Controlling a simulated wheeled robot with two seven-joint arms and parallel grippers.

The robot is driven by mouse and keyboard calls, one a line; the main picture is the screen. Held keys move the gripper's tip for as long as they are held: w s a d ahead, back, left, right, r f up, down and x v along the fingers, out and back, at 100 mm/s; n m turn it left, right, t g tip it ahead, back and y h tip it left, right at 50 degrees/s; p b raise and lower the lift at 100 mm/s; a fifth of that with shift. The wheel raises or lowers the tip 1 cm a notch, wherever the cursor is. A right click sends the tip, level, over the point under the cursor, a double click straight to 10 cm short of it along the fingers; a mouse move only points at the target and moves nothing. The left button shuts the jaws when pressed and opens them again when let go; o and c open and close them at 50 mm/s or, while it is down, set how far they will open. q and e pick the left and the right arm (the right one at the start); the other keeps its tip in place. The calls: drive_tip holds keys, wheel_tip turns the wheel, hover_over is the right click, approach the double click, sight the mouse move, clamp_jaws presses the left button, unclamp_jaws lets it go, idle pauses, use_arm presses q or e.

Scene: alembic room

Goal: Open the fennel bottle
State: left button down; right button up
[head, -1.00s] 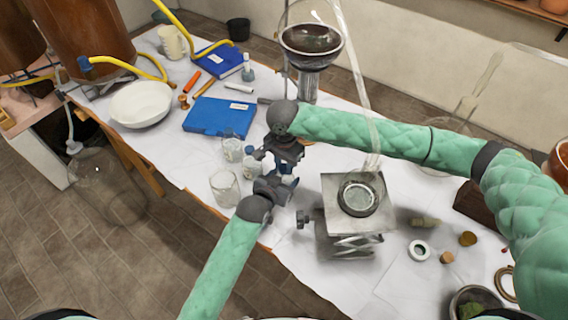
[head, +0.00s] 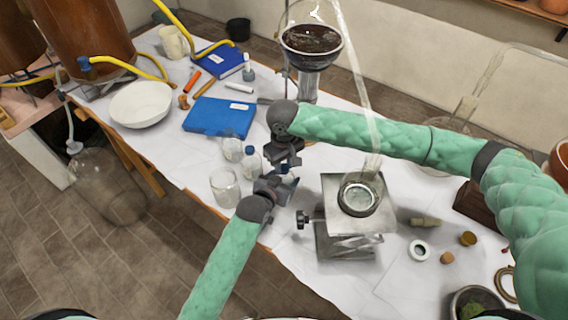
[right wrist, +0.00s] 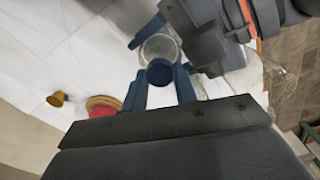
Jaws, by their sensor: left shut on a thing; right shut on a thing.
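A small clear glass bottle (head: 288,178) is in my left gripper (head: 284,181), near the table's front edge. I cannot read a label on it. My left gripper is shut on its body and also shows, dark, at the top right of the right wrist view (right wrist: 215,48). My right gripper (head: 287,160) is directly above the bottle. In the right wrist view its blue fingers (right wrist: 161,78) are shut on the round blue cap (right wrist: 160,72), with the clear glass behind it. Whether the cap is still seated on the neck cannot be told.
Another blue-capped bottle (head: 251,163), a glass jar (head: 225,187) and a beaker (head: 233,148) stand close left of the grippers. A metal lab jack (head: 345,240) stands just right. A blue book (head: 217,117) lies behind. The table's front edge is close.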

drive_tip(key=n, duration=0.5)
drive_tip(key=shift+n, duration=0.4)
drive_tip(key=n, duration=0.9)
drive_tip(key=shift+n, duration=0.4)
drive_tip(key=n, duration=0.8)
drive_tip(key=shift+w+r+n, duration=0.1)
drive_tip(key=shift+n, duration=0.2)
drive_tip(key=n, duration=0.5)
drive_tip(key=shift+n, duration=0.4)
drive_tip(key=n, duration=1)
